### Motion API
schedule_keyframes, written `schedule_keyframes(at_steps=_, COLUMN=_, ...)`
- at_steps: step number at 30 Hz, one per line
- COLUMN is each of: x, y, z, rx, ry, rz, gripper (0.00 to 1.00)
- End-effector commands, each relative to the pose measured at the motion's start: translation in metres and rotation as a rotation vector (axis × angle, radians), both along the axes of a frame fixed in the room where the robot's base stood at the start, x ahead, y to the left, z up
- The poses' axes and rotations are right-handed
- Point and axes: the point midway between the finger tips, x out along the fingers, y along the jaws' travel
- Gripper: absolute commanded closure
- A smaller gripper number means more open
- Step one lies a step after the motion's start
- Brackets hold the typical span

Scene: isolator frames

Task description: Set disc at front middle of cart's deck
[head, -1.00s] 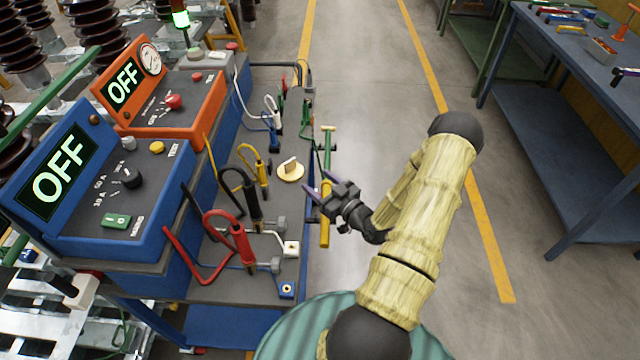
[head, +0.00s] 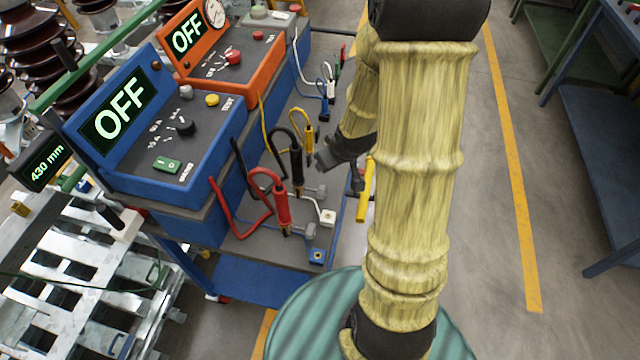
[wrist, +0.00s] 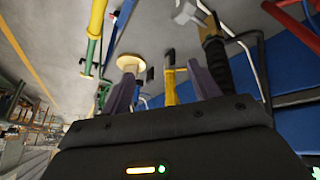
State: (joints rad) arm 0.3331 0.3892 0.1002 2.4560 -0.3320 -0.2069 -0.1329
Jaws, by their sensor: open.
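The pale yellow disc (wrist: 130,62) with a small raised grip shows in the wrist view, left of centre, just beyond the left finger. In the head view it is not visible; my arm covers that area. The cart's dark grey deck (head: 272,246) shows in the head view, below and right of the blue control box. My gripper (wrist: 162,85) is open, with its two purple-grey fingers apart in the wrist view. A yellow-handled clamp (wrist: 170,85) shows between the fingers. I see nothing held. In the head view the gripper end is over the deck's right side, its fingertips unclear.
Red (head: 282,208), black (head: 296,165) and yellow (head: 308,138) clamps with looping cables stand on the deck. The blue (head: 150,130) and orange (head: 225,60) boxes read OFF. A yellow bar (head: 366,190) lies along the cart's right side. Open floor is to the right.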

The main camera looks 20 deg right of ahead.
Motion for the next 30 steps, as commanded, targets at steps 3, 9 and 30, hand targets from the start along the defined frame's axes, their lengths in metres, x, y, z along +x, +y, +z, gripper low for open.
schedule_keyframes(at_steps=3, x=-0.028, y=0.025, z=0.028, rx=0.002, ry=0.076, rz=-0.062, gripper=0.39)
schedule_keyframes(at_steps=9, x=-0.085, y=0.065, z=0.06, rx=0.06, ry=0.206, rz=-0.17, gripper=0.39)
schedule_keyframes(at_steps=30, x=-0.112, y=0.079, z=0.102, rx=0.097, ry=0.271, rz=-0.211, gripper=0.39)
